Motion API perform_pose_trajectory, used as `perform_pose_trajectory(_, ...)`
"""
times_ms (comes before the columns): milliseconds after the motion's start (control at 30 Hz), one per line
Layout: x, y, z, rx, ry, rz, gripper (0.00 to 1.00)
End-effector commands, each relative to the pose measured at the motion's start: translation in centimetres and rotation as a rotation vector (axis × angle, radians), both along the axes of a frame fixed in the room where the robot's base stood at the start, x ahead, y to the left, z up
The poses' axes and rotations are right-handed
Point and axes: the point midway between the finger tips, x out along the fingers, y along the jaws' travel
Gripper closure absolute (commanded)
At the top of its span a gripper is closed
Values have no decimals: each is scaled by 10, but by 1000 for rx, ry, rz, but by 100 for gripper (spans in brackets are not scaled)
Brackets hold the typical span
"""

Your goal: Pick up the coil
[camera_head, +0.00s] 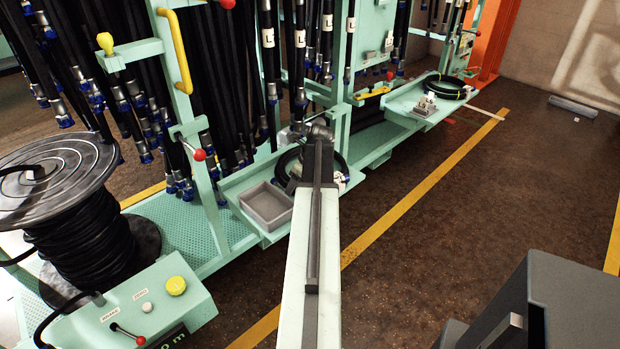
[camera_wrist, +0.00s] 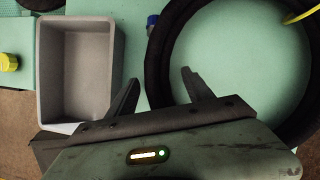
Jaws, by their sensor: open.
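A black hose coil (camera_wrist: 158,62) lies on a mint-green tray in the wrist view, a ring with green tray showing in its middle. A blue fitting (camera_wrist: 152,22) sits at its left side, and a yellow tie (camera_wrist: 301,15) at upper right. My gripper (camera_wrist: 161,80) is open and empty. In the picture, its left finger is outside the ring and its right finger inside, with the hose band between. I cannot tell the height gap. In the head view the coil (camera_head: 284,168) is partly hidden behind my arm.
A grey bin (camera_head: 267,205) stands left of the coil on the same tray. Hanging hoses (camera_head: 270,90) and a yellow handle (camera_head: 174,50) are close behind. Another coil (camera_head: 440,88) lies on a farther tray. A hose reel (camera_head: 60,180) stands left.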

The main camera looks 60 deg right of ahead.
Motion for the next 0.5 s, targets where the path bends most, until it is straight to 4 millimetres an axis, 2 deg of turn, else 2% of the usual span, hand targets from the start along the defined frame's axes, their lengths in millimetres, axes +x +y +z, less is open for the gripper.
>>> perform_pose_trajectory(133,0,0,2,0,0,0,40)
perform_pose_trajectory(167,0,0,2,0,0,0,43)
perform_pose_trajectory(367,0,0,2,0,0,0,98)
perform_pose_trajectory(500,-1,0,2,0,0,0,100)
